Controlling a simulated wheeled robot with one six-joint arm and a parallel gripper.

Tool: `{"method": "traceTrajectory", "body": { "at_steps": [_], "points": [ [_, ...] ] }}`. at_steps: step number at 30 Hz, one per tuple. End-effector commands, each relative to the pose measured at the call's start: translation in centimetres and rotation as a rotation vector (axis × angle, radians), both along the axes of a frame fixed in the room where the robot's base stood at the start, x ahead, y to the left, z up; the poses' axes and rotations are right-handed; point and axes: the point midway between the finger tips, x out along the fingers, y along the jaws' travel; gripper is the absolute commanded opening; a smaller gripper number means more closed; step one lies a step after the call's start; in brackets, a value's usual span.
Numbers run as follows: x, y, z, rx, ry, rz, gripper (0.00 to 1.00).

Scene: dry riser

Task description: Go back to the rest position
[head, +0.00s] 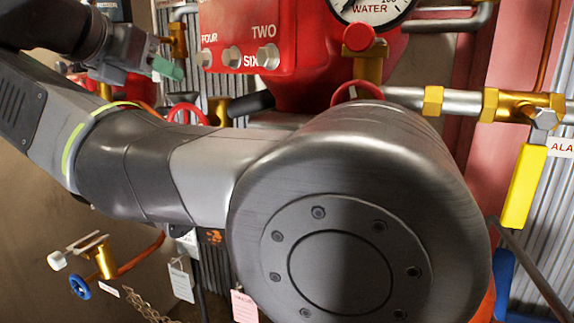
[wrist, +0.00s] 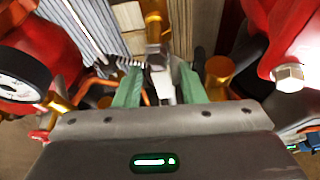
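My gripper (head: 168,69) is at the upper left of the head view, in front of the pipework and left of the red valve body (head: 285,50). Only one green fingertip shows clearly there. In the wrist view, my gripper (wrist: 159,84) shows two green fingers spread apart with a gap between them. A grey metal part and a brass fitting (wrist: 154,25) show in and above that gap. They look to lie beyond the fingers, but I cannot tell how far. My arm covers much of the head view and hides what is behind it.
A water gauge (head: 370,8) sits at the top of the head view. A yellow lever (head: 523,187) hangs at the right below brass fittings. A small brass valve with a blue handwheel (head: 80,286) is at the lower left. Paper tags (head: 181,283) hang below my arm.

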Motion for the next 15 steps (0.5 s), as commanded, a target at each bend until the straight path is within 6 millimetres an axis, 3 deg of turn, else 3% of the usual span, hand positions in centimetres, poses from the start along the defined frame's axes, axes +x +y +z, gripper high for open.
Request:
{"method": "traceTrajectory", "body": {
  "at_steps": [15],
  "points": [
    [0.19,0.54,0.09,0.129,-0.054,0.0,0.36]
  ]
}}
